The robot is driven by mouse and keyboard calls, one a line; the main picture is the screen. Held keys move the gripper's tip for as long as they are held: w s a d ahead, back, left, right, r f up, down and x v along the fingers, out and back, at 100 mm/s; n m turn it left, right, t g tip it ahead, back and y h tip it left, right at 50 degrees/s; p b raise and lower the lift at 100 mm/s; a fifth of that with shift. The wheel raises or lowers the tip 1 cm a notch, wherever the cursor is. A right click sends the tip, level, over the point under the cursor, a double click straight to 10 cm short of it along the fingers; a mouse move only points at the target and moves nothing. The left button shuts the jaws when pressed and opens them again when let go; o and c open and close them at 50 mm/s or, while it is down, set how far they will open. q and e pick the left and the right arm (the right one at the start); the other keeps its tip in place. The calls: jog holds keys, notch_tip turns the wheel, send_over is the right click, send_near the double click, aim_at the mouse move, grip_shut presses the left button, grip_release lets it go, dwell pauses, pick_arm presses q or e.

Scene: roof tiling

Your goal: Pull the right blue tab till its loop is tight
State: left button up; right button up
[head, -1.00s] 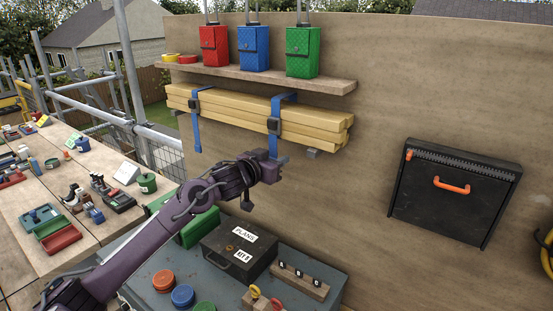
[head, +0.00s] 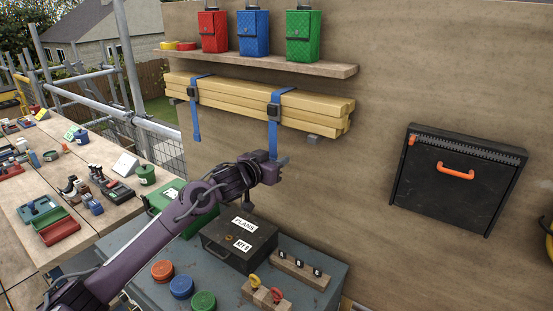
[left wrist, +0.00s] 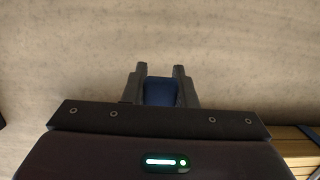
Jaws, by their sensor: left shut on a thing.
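Several yellow timber battens (head: 235,103) lie stacked against the board under the shelf, with two blue straps around them. The right strap (head: 284,93) has a dark buckle (head: 273,110) on the stack's front face. Its blue tab (head: 273,138) hangs straight down from the buckle to my left gripper (head: 279,162). In the left wrist view the fingers (left wrist: 160,80) are shut on the blue tab (left wrist: 160,93). Whether the right loop is tight against the battens is hard to tell. The left strap's tab (head: 196,124) hangs free. My right gripper is not in view.
Below my arm a bench holds a black PLANS box (head: 240,244), a green case (head: 163,198) and round tubs (head: 181,287). A shelf (head: 260,68) with pouches is above the battens. A black panel with an orange handle (head: 455,174) hangs at right.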

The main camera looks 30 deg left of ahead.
pick_arm(q)
jog(key=shift+f, duration=0.35)
jog(key=o, duration=1.5)
jog(key=shift+r, duration=0.1)
jog(key=shift+s, duration=0.1)
jog(key=shift+f+p+v, duration=0.25)
jog(key=shift+p+v, duration=0.1)
jog(key=shift+v, duration=1.1)
jog(key=shift+f+p+v, duration=0.2)
jog(key=shift+p+v, duration=0.1)
jog(key=shift+v, duration=1.2)
jog(key=shift+f, duration=0.1)
